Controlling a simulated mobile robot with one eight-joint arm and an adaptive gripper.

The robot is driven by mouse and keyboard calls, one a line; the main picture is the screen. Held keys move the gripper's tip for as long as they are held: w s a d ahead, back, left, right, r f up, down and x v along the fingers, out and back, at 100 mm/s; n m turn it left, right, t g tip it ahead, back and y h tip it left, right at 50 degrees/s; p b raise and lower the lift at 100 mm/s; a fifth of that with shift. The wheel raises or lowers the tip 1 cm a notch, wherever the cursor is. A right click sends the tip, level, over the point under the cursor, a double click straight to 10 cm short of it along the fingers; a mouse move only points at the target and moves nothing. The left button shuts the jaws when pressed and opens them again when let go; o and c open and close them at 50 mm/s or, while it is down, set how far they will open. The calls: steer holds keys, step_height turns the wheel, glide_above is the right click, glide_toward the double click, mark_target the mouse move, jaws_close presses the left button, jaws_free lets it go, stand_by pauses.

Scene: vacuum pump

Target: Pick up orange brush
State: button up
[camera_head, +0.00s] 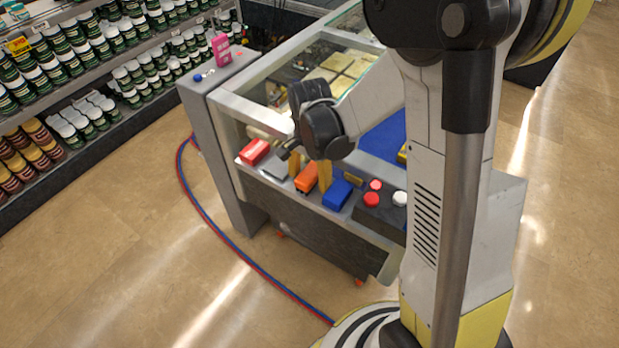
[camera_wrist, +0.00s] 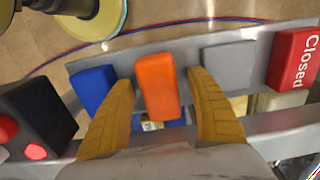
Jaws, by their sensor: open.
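The orange brush (camera_wrist: 157,84) lies on the grey front ledge and shows in the middle of the wrist view, between my two fingers. My gripper (camera_wrist: 162,98) is open, with one yellow finger on each side of the brush. A gap shows on the right side; on the left the finger is close to the brush, and I cannot tell whether it touches. In the head view the orange brush (camera_head: 307,177) sits below my gripper (camera_head: 311,178), partly hidden by a finger.
A blue block (camera_head: 337,193) lies beside the brush, with a grey block (camera_wrist: 229,53) on the other side. A red block marked "Closed" (camera_wrist: 293,58) lies beyond it. A dark box with red and white buttons (camera_head: 378,206) stands past the blue block. Hoses (camera_head: 223,232) run along the floor.

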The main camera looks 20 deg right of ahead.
mark_target(310, 173)
steer(key=c, duration=1.3)
steer(key=shift+o, duration=0.2)
steer(key=shift+r, duration=0.1)
steer(key=shift+r+p, duration=0.3)
steer(key=shift+p, duration=0.2)
step_height(310, 173, up, 10)
steer(key=p, duration=0.3)
steer(key=shift+f, duration=0.1)
steer(key=shift+o, duration=0.7)
steer(key=shift+f, duration=0.1)
